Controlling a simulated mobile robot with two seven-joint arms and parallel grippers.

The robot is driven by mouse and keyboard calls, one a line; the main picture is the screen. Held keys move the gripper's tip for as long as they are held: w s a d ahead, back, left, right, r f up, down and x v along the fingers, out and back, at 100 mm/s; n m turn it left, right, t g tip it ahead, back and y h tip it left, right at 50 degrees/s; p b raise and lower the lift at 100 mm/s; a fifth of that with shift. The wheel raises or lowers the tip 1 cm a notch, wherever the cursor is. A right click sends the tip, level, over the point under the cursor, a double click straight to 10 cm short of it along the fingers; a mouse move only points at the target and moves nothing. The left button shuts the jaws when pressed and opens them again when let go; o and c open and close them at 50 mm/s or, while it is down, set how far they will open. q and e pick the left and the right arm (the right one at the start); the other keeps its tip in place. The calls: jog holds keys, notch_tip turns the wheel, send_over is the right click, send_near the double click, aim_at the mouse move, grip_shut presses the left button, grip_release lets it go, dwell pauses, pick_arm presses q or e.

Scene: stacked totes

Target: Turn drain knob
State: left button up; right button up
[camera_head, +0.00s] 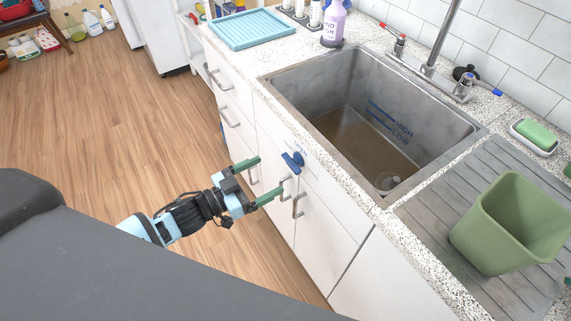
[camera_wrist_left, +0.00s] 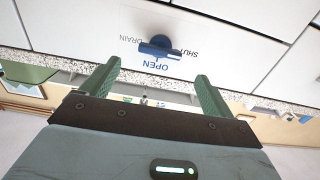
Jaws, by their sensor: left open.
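A blue drain knob (camera_head: 292,162) sits on the white cabinet front below the sink. In the left wrist view the knob (camera_wrist_left: 158,47) shows upside down, with the printed words DRAIN, OPEN and SHUT around it. My left gripper (camera_head: 264,179) is open with green fingers. It stands in front of the cabinet, just left of the knob and apart from it. In the left wrist view its two fingers (camera_wrist_left: 158,82) are spread, with nothing between them, and the knob is beyond their tips. My right gripper is not in view.
The grey sink (camera_head: 345,125) has HIGH and LOW marks and shallow brownish water. A green bin (camera_head: 500,225) stands on the slatted drainboard at right. Metal handles (camera_head: 297,205) stick out from the cabinet near my gripper. The wooden floor (camera_head: 110,130) at left is clear.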

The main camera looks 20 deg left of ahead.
aim_at(288, 164)
pick_arm(q)
jog(key=shift+x, duration=3.6)
jog(key=c, duration=1)
